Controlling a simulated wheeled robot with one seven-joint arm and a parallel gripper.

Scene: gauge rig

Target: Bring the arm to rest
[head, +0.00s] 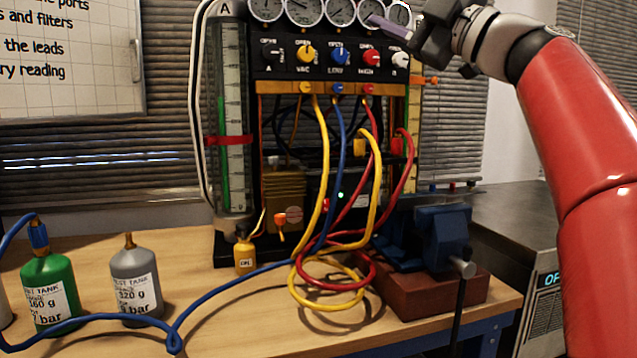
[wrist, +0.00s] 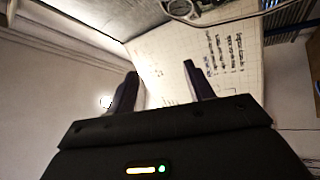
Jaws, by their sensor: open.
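My gripper (head: 420,42) is raised at the upper right of the head view, in front of the right-hand gauges of the rig. My red arm (head: 590,150) comes in from the right edge. In the wrist view my gripper (wrist: 160,88) shows two dark fingers spread apart with nothing between them. The gauge rig (head: 330,75) stands on the bench, with a row of dials on top, coloured knobs below and yellow, blue and red hoses hanging from it. Whether the gripper touches the rig cannot be told.
A green tank (head: 50,290) and a grey tank (head: 136,283) stand at the left of the wooden bench (head: 225,325). A blue vise (head: 440,235) sits on a block at the right. Looped hoses cover the middle. A whiteboard (head: 70,60) hangs at upper left.

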